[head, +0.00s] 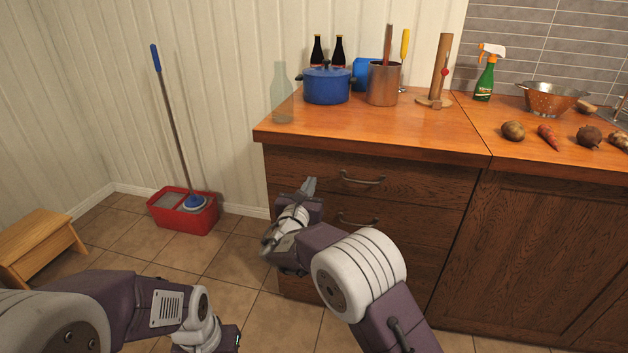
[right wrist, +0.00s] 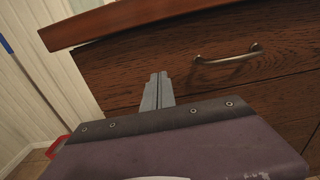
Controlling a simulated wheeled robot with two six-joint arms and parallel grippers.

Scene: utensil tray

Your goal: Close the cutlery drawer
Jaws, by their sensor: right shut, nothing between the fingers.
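The top drawer (head: 420,188) of the dark wooden cabinet has a metal bar handle (head: 362,179) and looks flush under the worktop, with no inside showing. I take it for the cutlery drawer, but its contents are hidden. It also fills much of the right wrist view (right wrist: 215,90), with its handle (right wrist: 228,56) right of my fingers. My right gripper (head: 310,185) is shut and empty, its fingertips in front of the left part of the drawer front. The fingers show in the right wrist view (right wrist: 157,82); I cannot tell whether they touch the wood. My left gripper's fingers are out of view.
A lower drawer handle (head: 357,221) is beside my right arm. A red mop bucket (head: 183,212) and a stool (head: 38,240) stand left.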

